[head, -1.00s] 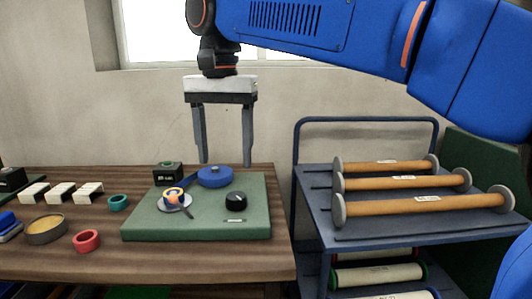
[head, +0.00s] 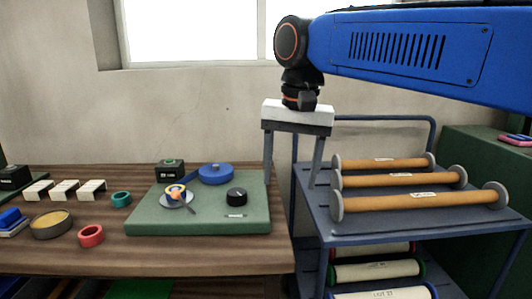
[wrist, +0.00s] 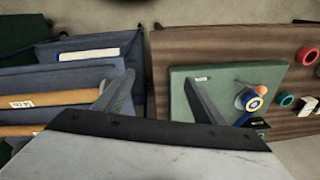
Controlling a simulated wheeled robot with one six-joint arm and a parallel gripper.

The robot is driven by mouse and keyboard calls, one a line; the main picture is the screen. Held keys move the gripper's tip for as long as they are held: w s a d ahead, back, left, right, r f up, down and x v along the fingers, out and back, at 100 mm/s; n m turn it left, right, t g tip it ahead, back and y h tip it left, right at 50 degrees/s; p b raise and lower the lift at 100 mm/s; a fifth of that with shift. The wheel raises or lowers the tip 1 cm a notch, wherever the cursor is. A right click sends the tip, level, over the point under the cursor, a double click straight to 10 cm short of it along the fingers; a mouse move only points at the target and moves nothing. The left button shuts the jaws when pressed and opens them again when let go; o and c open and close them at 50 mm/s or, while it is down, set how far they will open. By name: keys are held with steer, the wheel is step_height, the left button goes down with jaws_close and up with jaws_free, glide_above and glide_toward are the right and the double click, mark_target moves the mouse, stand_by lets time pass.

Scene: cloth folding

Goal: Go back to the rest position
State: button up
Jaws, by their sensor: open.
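My gripper (head: 290,186) is open and empty in the head view. It hangs with its fingers pointing down, in front of the gap between the wooden table (head: 60,258) and the blue cart (head: 400,230). In the wrist view, my gripper's two fingers (wrist: 152,95) are spread wide with nothing between them. One finger shows over the cart and the other over the green mat (wrist: 185,80).
The green mat also shows in the head view (head: 150,222), bearing a blue round thing (head: 215,174), a black knob (head: 237,196) and a small plate (head: 176,200). Several orange rolls (head: 420,200) lie on the cart. The wall above the table is clear.

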steer(key=s+d+f+t, duration=0.1)
steer(key=s+d+f, duration=0.3)
steer(key=d+f, duration=0.4)
steer(key=s+d+f+n+t, duration=0.1)
steer(key=s+d+f, duration=0.4)
steer(key=d+f, duration=0.3)
steer(key=s+d+f+t, duration=0.1)
steer(key=s+d+f, duration=0.4)
steer(key=d+f, duration=0.3)
steer(key=shift+s+f+n+t+h, duration=0.2)
steer(key=shift+n+t+h, duration=0.1)
steer(key=shift+h, duration=0.1)
steer(key=shift+r, duration=0.1)
